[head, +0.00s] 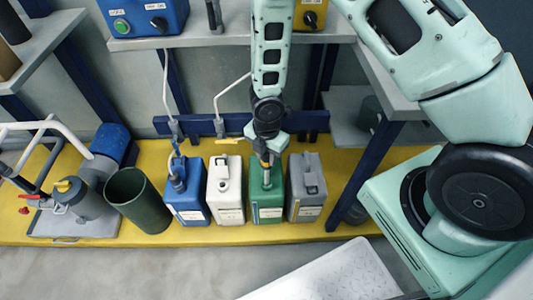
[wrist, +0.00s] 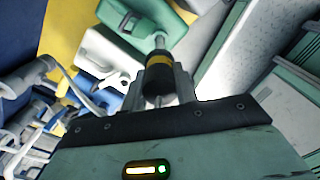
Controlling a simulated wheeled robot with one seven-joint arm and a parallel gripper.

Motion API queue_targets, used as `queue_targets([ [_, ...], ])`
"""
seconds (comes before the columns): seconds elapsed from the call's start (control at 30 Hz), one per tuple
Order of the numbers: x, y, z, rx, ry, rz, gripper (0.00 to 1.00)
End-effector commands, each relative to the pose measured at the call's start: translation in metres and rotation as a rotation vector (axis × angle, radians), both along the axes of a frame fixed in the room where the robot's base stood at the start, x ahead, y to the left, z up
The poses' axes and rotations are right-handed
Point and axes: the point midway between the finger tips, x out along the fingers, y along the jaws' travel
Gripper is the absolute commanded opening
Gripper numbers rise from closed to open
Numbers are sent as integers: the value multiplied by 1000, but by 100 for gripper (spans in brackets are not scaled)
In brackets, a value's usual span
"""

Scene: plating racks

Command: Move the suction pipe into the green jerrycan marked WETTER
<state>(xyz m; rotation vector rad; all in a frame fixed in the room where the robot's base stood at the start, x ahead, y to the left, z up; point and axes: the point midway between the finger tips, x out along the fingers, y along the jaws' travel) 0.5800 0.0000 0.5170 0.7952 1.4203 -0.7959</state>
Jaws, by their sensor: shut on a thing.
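The green jerrycan (head: 264,205) stands between a white can (head: 226,200) and a grey can (head: 306,200). A white label shows low on its front, too small to read. My gripper (head: 266,137) is directly above it, shut on the suction pipe (head: 267,172). In the wrist view, the pipe's black grip with a yellow band (wrist: 158,72) sits between my fingers. Its grey tube meets the top of the green can (wrist: 150,20). The tube's lower end is at the can's top; I cannot tell how deep it reaches. My arm hides part of the pipe.
A blue can (head: 186,200) with a hose fitting stands left of the white can. A dark green bin (head: 138,200) stands farther left. A blue rail (head: 205,126) runs behind. A pale tray (head: 330,275) is in front; the floor at lower left is clear.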

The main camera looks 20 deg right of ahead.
Motion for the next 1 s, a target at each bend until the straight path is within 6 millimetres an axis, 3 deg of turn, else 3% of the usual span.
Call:
queue_targets([
  [1.0, 0, 0, -71, 0, 0, 1, 0],
])
